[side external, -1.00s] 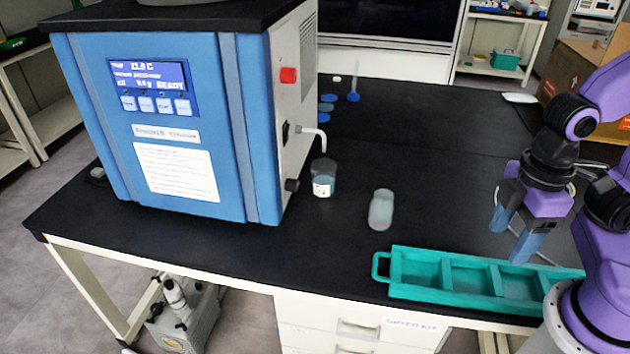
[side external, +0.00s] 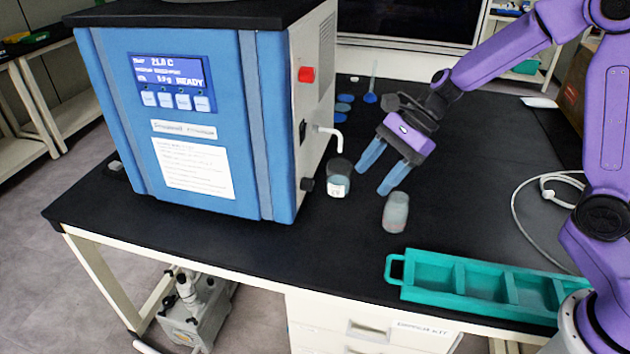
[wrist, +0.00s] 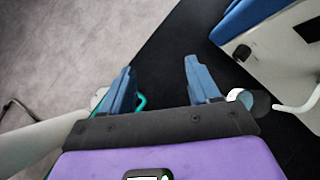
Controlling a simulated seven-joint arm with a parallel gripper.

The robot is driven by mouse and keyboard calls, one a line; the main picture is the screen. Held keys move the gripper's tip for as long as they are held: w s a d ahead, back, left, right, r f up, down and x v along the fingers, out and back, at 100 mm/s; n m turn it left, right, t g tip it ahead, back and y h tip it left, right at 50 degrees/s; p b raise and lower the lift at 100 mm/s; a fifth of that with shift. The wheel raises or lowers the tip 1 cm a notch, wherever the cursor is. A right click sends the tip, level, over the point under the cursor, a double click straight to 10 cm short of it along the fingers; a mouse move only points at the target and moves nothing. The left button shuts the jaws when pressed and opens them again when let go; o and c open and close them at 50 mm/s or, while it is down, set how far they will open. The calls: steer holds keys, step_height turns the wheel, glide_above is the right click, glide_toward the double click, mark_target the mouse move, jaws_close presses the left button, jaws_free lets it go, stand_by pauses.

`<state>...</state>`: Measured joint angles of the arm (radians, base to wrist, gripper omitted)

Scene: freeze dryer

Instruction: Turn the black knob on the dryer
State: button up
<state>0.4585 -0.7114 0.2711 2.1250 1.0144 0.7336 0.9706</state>
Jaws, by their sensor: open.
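The freeze dryer (side external: 195,125) is a blue-fronted box with a white side panel. Its black knob (side external: 307,184) sits low on that panel near the front edge. The knob also shows in the wrist view (wrist: 242,53), on the white panel at the upper right. My gripper (side external: 373,181) is open and empty above the table, to the right of the knob and apart from it. Its two blue fingers point down and left in the side view. In the wrist view my gripper (wrist: 158,68) has a wide gap between its fingers.
A small beaker (side external: 339,186) stands between the knob and my fingers. A cloudy jar (side external: 396,213) stands nearer the front. A green compartment tray (side external: 455,293) lies at the front right. A white bent spout (side external: 330,134) and red knob (side external: 306,74) are on the dryer's side.

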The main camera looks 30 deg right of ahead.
mark_target(313, 182)
steer(key=w+d+f+m+t, duration=0.1)
steer(key=w+d+m+t, duration=0.1)
steer(key=w+d+m, duration=0.3)
steer(key=w+d+f+m+t, duration=0.1)
steer(key=w+d+m+t, duration=0.1)
steer(key=w+m, duration=0.45)
steer(key=shift+n, duration=0.35)
steer(key=x, duration=1.7)
steer(key=shift+w+a+f, duration=0.1)
steer(key=c, duration=1)
